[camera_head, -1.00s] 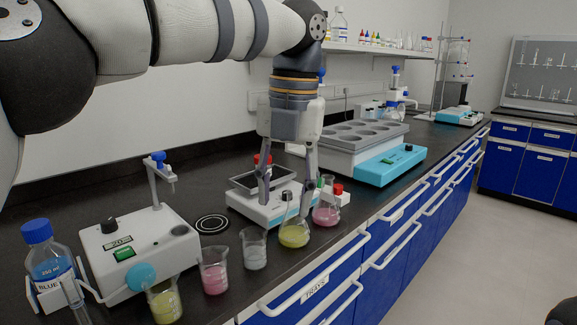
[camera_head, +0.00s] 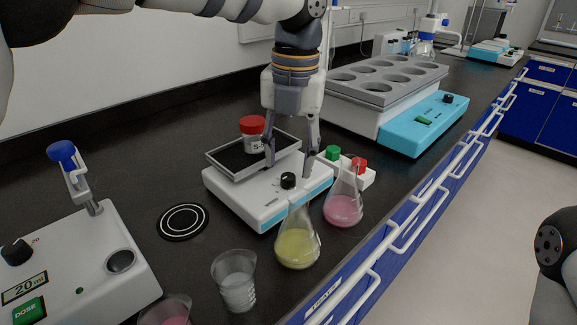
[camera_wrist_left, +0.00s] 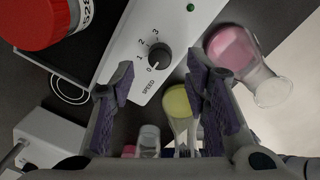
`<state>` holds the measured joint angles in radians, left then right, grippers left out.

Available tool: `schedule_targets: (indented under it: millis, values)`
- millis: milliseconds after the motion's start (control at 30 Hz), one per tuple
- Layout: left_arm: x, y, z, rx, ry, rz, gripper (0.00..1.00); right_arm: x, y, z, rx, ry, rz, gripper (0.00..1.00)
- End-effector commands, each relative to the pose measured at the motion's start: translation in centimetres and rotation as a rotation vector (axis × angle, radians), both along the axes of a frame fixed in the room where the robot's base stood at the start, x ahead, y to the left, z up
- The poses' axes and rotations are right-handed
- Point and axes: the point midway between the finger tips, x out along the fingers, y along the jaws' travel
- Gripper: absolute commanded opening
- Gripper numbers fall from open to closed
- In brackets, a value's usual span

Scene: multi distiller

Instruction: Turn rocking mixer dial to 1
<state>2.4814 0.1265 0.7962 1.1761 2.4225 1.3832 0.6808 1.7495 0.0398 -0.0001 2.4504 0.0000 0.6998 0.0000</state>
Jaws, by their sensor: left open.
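The rocking mixer (camera_head: 262,200) is a white box with a blue-edged front and a tilted dark tray on top. A red-capped jar (camera_head: 252,133) stands on the tray. Its black dial (camera_head: 288,180) is on the front part. In the left wrist view the dial (camera_wrist_left: 159,56) has a SPEED scale with 0 to 3 legible, and its white mark appears to face 0. My left gripper (camera_head: 291,160) is open above the dial, pointing down. In the left wrist view its fingertips (camera_wrist_left: 160,82) lie either side of and below the dial, with no visible contact. My right gripper is out of view.
A yellow flask (camera_head: 297,248) and a pink flask (camera_head: 343,208) stand close in front of the mixer. A white rack with green and red caps (camera_head: 357,176) is at its right. A dosing device (camera_head: 75,268) is at left, a blue-fronted heating block (camera_head: 425,122) behind right.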

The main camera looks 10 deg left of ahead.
Motion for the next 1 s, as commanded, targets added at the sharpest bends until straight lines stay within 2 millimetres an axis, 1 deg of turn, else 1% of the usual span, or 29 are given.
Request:
schedule_targets:
  millis: [33, 100, 200, 300, 467, 500, 667, 700, 1000]
  values:
    - [-0.1, 0.1, -0.9, 0.001, 0.002, -0.001, 0.42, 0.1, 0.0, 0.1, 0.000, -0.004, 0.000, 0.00]
    - [-0.1, 0.1, -2.0, 0.001, 0.000, -0.001, 0.42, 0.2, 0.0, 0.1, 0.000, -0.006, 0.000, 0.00]
    - [0.0, 0.1, -2.9, 0.000, 0.000, -0.001, 0.42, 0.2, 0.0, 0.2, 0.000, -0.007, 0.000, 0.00]
    - [0.0, 0.1, -3.3, 0.000, -0.001, 0.000, 0.42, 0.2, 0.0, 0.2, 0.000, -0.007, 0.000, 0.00]
    - [0.0, 0.1, -3.4, 0.000, -0.001, 0.000, 0.42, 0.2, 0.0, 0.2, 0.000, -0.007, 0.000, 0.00]
    - [0.0, 0.1, -3.3, 0.000, -0.001, 0.000, 0.40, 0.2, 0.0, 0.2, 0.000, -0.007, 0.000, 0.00]
    - [0.0, 0.1, -3.3, 0.000, -0.001, -0.001, 0.04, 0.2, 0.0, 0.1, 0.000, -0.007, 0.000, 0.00]
    - [0.0, 0.1, -3.3, 0.000, -0.001, -0.001, 0.00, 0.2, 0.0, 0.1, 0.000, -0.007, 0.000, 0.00]
    - [0.0, 0.1, -3.2, -0.002, -0.001, -0.024, 0.00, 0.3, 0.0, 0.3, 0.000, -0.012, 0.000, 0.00]
